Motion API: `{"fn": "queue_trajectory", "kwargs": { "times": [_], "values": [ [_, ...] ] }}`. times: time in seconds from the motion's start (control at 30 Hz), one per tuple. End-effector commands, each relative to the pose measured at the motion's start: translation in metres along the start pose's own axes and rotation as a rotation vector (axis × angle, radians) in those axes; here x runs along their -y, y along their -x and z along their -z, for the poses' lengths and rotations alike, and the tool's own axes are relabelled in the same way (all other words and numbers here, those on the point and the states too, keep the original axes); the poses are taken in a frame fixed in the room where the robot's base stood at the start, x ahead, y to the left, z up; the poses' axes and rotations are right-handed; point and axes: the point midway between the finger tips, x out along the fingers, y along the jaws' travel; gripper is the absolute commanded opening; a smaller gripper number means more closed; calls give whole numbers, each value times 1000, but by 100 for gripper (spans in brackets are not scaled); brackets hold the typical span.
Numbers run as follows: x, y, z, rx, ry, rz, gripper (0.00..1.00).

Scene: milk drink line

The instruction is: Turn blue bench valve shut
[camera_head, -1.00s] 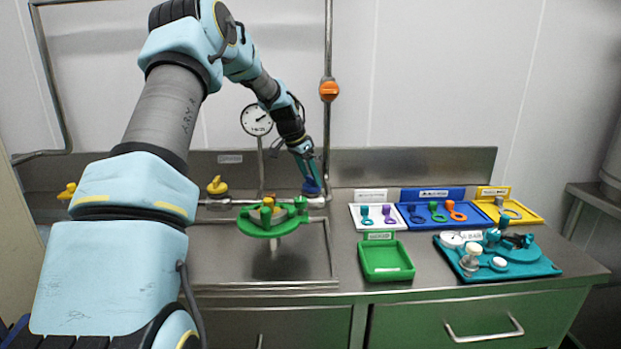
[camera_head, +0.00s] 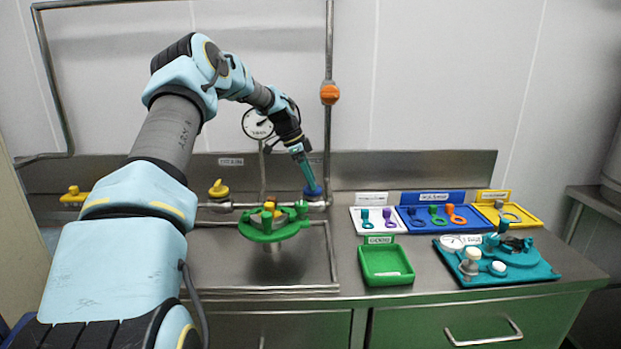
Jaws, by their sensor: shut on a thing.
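The blue bench valve (camera_head: 313,193) sits on the metal pipe behind the sink, at the foot of the upright pipe. My gripper (camera_head: 309,184) comes down on it from above and is shut on its blue handle. The fingers cover part of the handle, so its exact angle is hard to tell. A round pressure gauge (camera_head: 257,123) stands behind, left of my forearm; its reading is too small to tell.
Two yellow valves (camera_head: 218,189) (camera_head: 74,195) sit farther left on the pipe. An orange valve (camera_head: 329,94) is on the upright pipe. A green fixture (camera_head: 268,230) stands over the sink. A green tray (camera_head: 385,277), tool trays (camera_head: 432,223) and a teal fixture (camera_head: 525,268) lie right.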

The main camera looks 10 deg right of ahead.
Motion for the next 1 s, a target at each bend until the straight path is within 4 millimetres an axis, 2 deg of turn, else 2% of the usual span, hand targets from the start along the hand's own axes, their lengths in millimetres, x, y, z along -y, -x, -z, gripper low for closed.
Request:
{"fn": "queue_trajectory", "kwargs": {
  "times": [0.4,0.43,0.7,1.0],
  "values": [
    [0,0,0,1,-9,-3,8],
    [0,0,0,1,-9,-3,66],
    [0,0,0,1,-7,-3,94],
    [0,4,0,0,-7,-1,94]
  ]
}}
